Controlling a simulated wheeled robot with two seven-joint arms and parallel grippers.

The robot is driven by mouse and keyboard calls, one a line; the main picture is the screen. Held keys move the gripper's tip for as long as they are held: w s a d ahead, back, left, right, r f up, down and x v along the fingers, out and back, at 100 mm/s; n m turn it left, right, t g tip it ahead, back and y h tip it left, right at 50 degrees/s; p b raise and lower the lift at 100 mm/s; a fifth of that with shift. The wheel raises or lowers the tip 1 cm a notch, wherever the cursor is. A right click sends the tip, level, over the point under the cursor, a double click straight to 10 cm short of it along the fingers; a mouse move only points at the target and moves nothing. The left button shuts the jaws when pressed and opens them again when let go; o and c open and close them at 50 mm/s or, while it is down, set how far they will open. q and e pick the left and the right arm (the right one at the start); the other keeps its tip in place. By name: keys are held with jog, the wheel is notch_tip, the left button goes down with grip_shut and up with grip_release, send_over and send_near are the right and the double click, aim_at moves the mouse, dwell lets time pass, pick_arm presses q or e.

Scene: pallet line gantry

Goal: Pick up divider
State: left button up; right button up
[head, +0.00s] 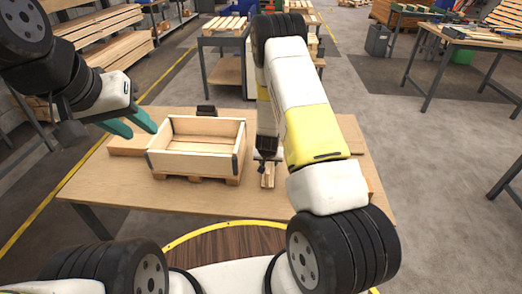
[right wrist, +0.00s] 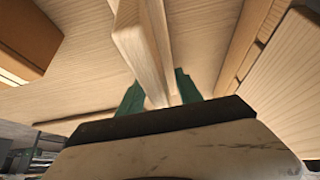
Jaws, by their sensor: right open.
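The divider appears to be the narrow pale wooden piece (head: 268,176) on the table, right of the wooden crate (head: 196,163). In the right wrist view a pale wooden piece (right wrist: 133,38) reaches in between the teal fingers of my right gripper (right wrist: 160,92). The fingers are open, one on each side of it; I cannot tell whether they touch it. My left gripper (head: 131,123) is open and empty, above the table to the left of the crate.
The crate has dark corner brackets and sits on a small pallet on the table (head: 120,191). A small black object (head: 206,110) stands behind it. A flat board (head: 127,146) lies left of it. Another workbench (head: 465,40) stands at the far right.

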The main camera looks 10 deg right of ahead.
jog(key=shift+c, duration=0.4)
grip_shut()
